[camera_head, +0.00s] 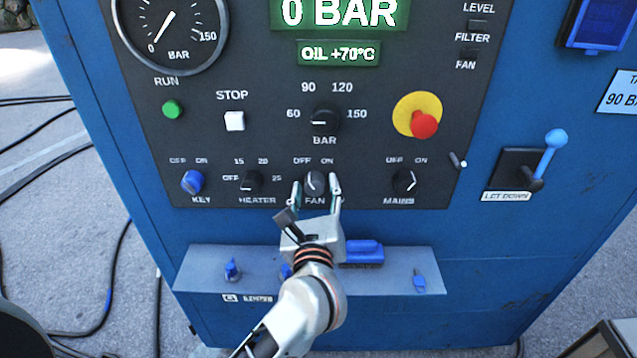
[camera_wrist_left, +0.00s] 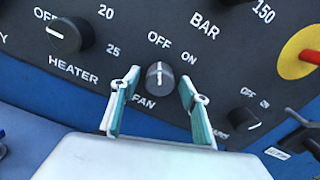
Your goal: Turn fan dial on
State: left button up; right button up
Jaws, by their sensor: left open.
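The fan dial (camera_head: 315,182) is a dark round knob with a light pointer line, on the black panel between the OFF and ON marks. In the left wrist view the dial (camera_wrist_left: 159,76) shows with its line roughly upright, between OFF and ON; I cannot tell its exact setting. My left gripper (camera_head: 316,190) is open, with one finger on each side of the dial. In the left wrist view the fingers of the gripper (camera_wrist_left: 158,92) stand apart from the dial, with gaps on both sides. My right gripper is not in view.
The heater dial (camera_head: 250,182) is to the left and the mains dial (camera_head: 404,181) to the right. The BAR dial (camera_head: 323,120) is above, and a red emergency button (camera_head: 424,125) is at upper right. A ledge (camera_head: 205,268) with small blue items juts out below.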

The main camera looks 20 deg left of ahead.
pick_arm(q)
jog(key=shift+s, duration=0.15)
jog(key=c, duration=1.1)
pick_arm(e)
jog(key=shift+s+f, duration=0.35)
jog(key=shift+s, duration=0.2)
